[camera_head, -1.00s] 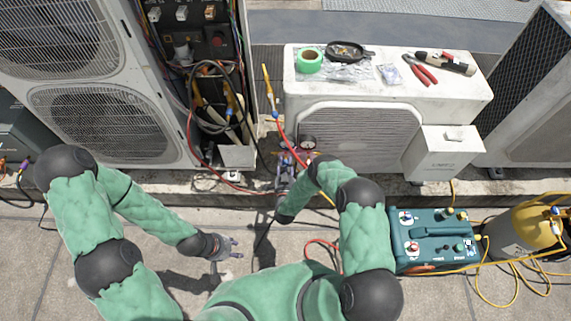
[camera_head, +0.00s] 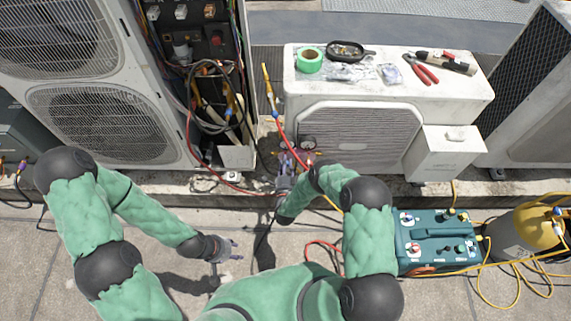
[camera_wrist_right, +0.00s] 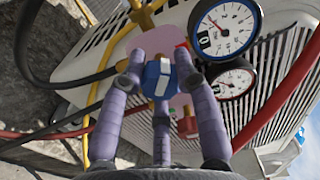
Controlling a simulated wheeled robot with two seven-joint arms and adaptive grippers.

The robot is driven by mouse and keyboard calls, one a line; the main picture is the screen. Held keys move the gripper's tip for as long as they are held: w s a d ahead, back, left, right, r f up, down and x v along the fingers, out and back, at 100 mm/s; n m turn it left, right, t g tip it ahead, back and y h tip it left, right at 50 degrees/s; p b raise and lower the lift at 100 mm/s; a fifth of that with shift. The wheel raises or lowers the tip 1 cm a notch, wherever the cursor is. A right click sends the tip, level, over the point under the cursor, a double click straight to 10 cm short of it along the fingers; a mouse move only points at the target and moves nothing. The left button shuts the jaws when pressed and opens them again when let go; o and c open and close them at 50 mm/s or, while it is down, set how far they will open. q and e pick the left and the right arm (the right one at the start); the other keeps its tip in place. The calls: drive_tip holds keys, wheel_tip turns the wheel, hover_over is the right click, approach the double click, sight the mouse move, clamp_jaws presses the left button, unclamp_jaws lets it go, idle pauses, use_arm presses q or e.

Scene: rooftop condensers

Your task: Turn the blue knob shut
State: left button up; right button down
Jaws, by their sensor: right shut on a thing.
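The blue knob (camera_wrist_right: 160,78) sits on the gauge manifold, between the purple fingers of my right gripper (camera_wrist_right: 162,85) in the right wrist view. The fingers are closed around it. In the head view my right gripper (camera_head: 284,180) is at the manifold (camera_head: 292,160) in front of the white condenser, and the knob is too small to make out there. My left gripper (camera_head: 228,246) hangs empty over the paving, with its fingers apart, well away from the manifold.
Two gauges (camera_wrist_right: 224,28) sit right beside my right gripper. Red, yellow and black hoses run around it, including a red hose (camera_head: 275,123). A teal machine (camera_head: 436,239) and a yellow-topped cylinder (camera_head: 532,232) stand at the right. Tools lie on the condenser top (camera_head: 390,98).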

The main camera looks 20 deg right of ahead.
drive_tip(key=m, duration=0.5)
drive_tip(key=shift+a, duration=0.1)
drive_tip(key=shift+m, duration=2.5)
drive_tip(key=c, duration=0.9)
unclamp_jaws()
drive_tip(key=v, duration=1.2)
